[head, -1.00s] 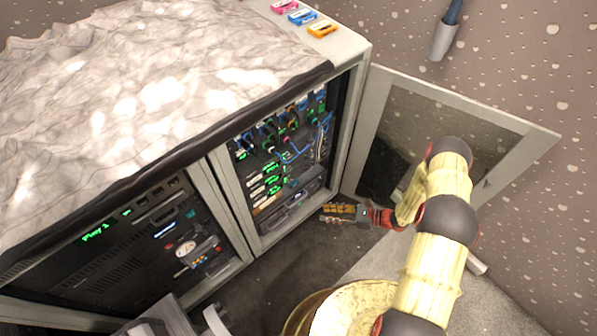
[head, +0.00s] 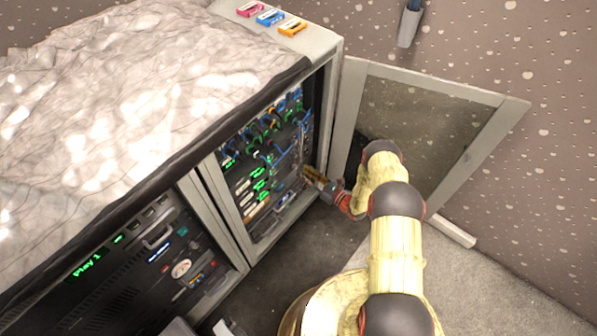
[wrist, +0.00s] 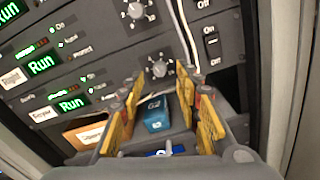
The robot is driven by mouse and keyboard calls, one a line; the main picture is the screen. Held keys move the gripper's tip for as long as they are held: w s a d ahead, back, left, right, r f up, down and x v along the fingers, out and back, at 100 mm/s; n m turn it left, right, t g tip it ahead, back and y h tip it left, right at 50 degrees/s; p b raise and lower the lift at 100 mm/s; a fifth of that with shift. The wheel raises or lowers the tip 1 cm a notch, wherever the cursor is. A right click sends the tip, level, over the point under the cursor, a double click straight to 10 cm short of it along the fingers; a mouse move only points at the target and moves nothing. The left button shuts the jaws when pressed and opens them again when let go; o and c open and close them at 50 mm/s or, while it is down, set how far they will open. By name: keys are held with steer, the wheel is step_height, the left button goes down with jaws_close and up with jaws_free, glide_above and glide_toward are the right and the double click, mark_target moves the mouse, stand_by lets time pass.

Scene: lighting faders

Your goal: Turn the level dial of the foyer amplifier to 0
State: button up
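In the wrist view, a stack of dark amplifiers with green "Run" displays fills the rack. The lowest one (wrist: 72,103) has a small tag (wrist: 42,115) that may read "Foyer", too blurred to be sure. Its grey dial (wrist: 159,68) sits just beyond my fingertips, with a scale around it; its setting is not legible. My gripper (wrist: 170,88) is open, its yellow-padded fingers apart, below and in front of this dial with no visible contact. In the head view my gripper (head: 316,181) reaches into the right rack bay's right side.
Another dial (wrist: 135,10) sits above, and an on/off switch (wrist: 212,40) to the right. Cables hang beside the dial. A blue box (wrist: 156,113) lies below, between my fingers.

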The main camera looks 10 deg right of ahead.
mark_target(295, 167)
steer(key=shift+b+x, duration=0.45)
steer(key=shift+x, duration=1.4)
steer(key=shift+c, duration=0.4)
steer(key=c, duration=0.7)
jaws_close()
